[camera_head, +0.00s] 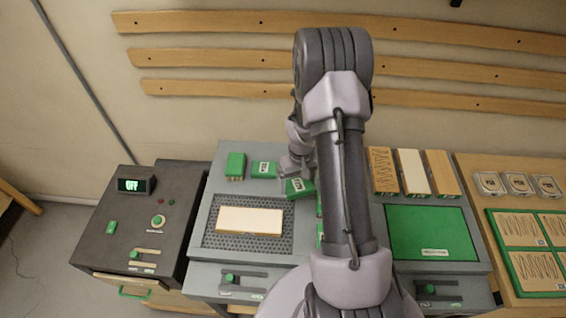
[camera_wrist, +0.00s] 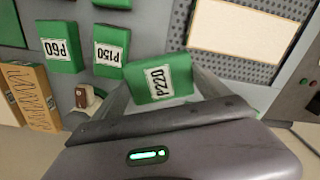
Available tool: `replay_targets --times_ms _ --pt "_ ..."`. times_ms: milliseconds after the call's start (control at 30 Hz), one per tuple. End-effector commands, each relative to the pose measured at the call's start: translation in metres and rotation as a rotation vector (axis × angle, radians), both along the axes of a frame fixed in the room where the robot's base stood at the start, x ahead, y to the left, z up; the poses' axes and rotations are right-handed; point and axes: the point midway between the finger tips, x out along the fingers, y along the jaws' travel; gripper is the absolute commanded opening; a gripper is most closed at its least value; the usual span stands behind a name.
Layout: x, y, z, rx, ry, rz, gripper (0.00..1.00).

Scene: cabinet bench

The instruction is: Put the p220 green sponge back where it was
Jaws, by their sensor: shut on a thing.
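The p220 green sponge (camera_wrist: 160,80) is between the fingers of my gripper (camera_wrist: 165,90) in the wrist view, its white P220 label facing the camera. In the head view my gripper (camera_head: 296,172) is over the back of the grey bench, with a green block (camera_head: 299,188) at its tip that looks like this sponge. The gripper is shut on it. Whether the sponge touches the bench I cannot tell. The P150 sponge (camera_wrist: 110,48) and P60 sponge (camera_wrist: 60,47) lie side by side beyond it in the wrist view. My arm hides part of this area in the head view.
Two green blocks (camera_head: 235,165) (camera_head: 264,169) stand at the bench's back left. A pale board (camera_head: 249,221) lies on a perforated mat (camera_head: 218,242). Wooden blocks (camera_head: 413,172) stand right of my arm, behind a green panel (camera_head: 430,232). A dark control box (camera_head: 133,225) is at left.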

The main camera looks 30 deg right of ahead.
Motion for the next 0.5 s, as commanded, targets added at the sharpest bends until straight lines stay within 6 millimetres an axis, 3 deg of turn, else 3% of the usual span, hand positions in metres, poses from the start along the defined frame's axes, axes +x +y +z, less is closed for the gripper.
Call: replay_targets --times_ms 300,500 --pt "0.097 -0.044 -0.012 0.000 -0.001 0.003 0.48" --pt "0.119 -0.054 -0.018 0.001 0.002 0.004 0.48"
